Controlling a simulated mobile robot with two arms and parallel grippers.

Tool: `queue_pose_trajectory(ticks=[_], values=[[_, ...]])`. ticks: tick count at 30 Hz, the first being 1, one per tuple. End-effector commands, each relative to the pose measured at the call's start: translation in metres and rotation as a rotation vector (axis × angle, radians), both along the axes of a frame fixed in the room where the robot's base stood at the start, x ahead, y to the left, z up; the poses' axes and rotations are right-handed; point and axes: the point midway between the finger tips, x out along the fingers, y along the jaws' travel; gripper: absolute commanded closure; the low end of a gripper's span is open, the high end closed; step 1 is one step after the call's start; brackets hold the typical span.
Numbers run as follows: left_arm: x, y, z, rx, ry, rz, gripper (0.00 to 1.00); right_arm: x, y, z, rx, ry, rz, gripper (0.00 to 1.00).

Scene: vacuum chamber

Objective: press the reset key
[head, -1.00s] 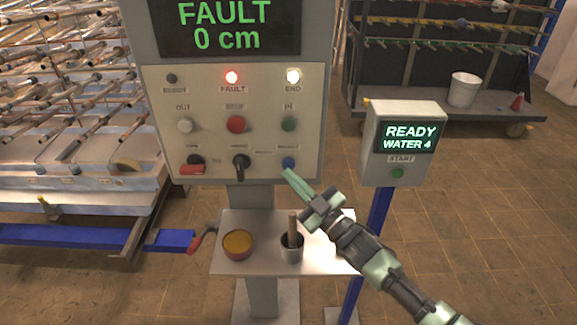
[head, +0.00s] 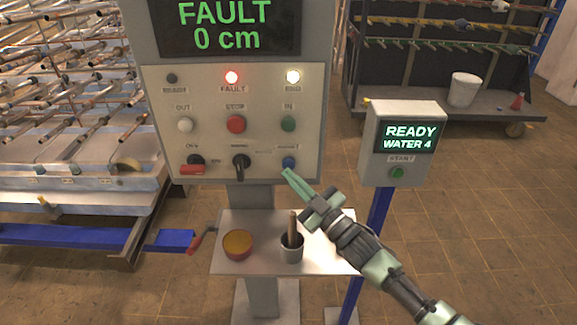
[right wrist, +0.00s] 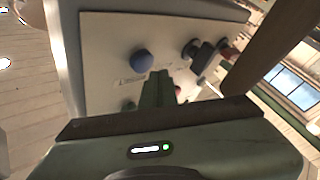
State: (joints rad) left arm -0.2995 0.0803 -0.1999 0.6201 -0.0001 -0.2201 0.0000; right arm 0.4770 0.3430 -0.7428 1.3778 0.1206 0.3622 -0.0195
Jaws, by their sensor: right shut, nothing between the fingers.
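The control panel (head: 262,118) has a blue round button (head: 289,162) at its lower right. I take it for the reset key; its label is too blurred to read. The blue button also shows in the right wrist view (right wrist: 141,62), left of my fingertips. My right gripper (head: 287,172) is shut and empty, its green fingertips just below the blue button in the head view. The fingers show in the right wrist view (right wrist: 157,88) too. I cannot tell how wide the gap to the button is. My left gripper is out of view.
A red button (head: 236,123), green button (head: 288,124), white button (head: 185,125) and black selector (head: 241,162) share the panel. The display (head: 225,27) reads FAULT 0 cm. A READY box (head: 404,143) stands right.

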Motion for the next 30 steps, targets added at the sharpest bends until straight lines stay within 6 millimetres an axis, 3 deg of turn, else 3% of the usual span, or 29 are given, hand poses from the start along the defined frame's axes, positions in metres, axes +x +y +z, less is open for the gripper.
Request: queue_pose_trajectory(ticks=[30], values=[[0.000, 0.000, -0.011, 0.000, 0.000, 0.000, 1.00, 0.013, 0.000, -0.001, 0.000, 0.000, 0.000, 1.00]])
